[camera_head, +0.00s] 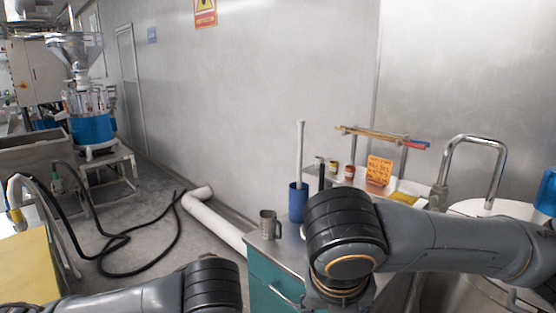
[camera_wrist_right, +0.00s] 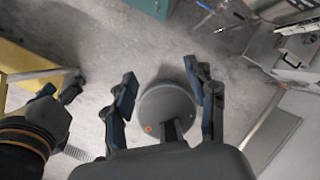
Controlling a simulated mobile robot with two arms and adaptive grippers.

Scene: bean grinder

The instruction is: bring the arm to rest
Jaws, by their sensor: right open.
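My right arm (camera_head: 440,240) comes in from the right in the head view, its dark joint (camera_head: 345,235) in front of the counter. Its gripper is out of sight there. In the right wrist view my right gripper (camera_wrist_right: 166,92) is open, its two fingers wide apart with nothing between them, over grey floor. My left arm (camera_head: 190,290) lies along the bottom of the head view. My left gripper (camera_wrist_right: 60,88) shows at the left of the wrist view; its jaw state is unclear.
A metal cup (camera_head: 269,225) and a blue container (camera_head: 298,202) stand on the counter beside my right arm. A curved faucet (camera_head: 470,140) rises behind that arm. A yellow-topped surface (camera_head: 28,268) is at left. Black hose (camera_head: 120,240) lies on the floor.

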